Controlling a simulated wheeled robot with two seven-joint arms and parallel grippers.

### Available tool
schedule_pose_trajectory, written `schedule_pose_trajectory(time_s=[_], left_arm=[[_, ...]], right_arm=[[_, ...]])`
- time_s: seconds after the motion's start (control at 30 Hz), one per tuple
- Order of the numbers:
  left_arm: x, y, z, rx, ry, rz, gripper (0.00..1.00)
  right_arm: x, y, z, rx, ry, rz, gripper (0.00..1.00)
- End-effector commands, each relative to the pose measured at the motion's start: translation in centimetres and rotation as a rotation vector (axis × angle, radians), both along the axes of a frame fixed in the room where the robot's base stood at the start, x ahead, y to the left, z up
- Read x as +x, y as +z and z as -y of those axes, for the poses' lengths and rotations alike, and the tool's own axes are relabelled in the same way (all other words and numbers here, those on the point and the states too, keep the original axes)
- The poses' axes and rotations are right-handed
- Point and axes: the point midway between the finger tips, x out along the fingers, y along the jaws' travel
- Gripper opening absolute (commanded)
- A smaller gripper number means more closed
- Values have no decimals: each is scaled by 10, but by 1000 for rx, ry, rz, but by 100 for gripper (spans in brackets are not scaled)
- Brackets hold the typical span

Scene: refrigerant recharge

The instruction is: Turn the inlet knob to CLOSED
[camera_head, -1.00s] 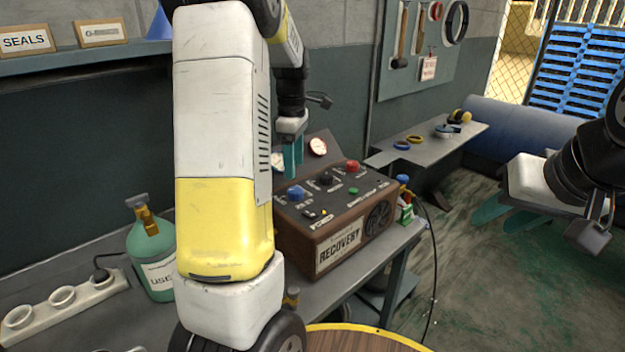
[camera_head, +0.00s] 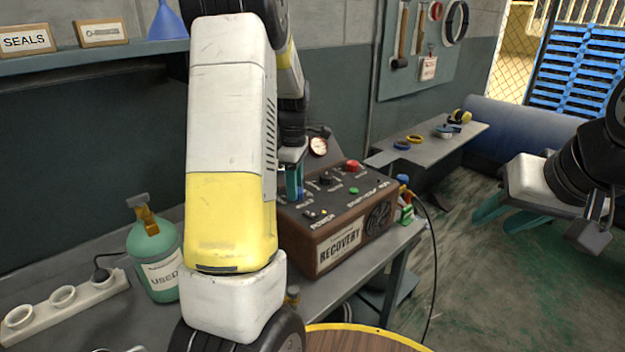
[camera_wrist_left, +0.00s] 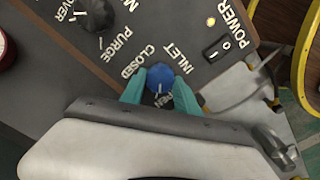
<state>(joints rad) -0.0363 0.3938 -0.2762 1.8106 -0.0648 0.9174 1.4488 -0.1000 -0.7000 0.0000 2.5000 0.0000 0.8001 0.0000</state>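The blue inlet knob (camera_wrist_left: 159,76) is on the dark top panel of the recovery machine (camera_head: 338,250). In the left wrist view it sits between the lettering CLOSED, INLET and a partly hidden OPEN. A pale mark on the knob appears to face the OPEN side. My left gripper (camera_head: 295,181) is down at the panel, with its teal fingers (camera_wrist_left: 160,88) on either side of the knob. They look very close to it or touching; I cannot tell whether they grip it. My right gripper (camera_head: 508,213) is open and empty, away from the machine.
A black knob (camera_head: 326,178), a red knob (camera_head: 352,166) and a green button (camera_head: 354,190) share the panel. The power switch (camera_wrist_left: 217,49) lies near the inlet knob. A gauge (camera_head: 318,146) stands behind. A green USED cylinder (camera_head: 153,246) is to the left.

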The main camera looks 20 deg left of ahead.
Motion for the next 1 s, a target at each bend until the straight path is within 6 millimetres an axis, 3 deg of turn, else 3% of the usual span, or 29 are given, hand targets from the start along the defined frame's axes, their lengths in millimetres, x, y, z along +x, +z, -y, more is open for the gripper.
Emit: schedule_pose_trajectory(time_s=[0.03,0.13,0.57,1.0], left_arm=[[0,0,0,0,0,1,20],[0,0,0,0,0,1,0],[0,1,0,0,-88,1,0],[1,1,0,0,-460,2,0]], right_arm=[[0,0,0,0,0,0,36],[0,0,0,0,0,0,36],[0,0,0,0,0,0,36],[0,0,0,0,0,0,36]])
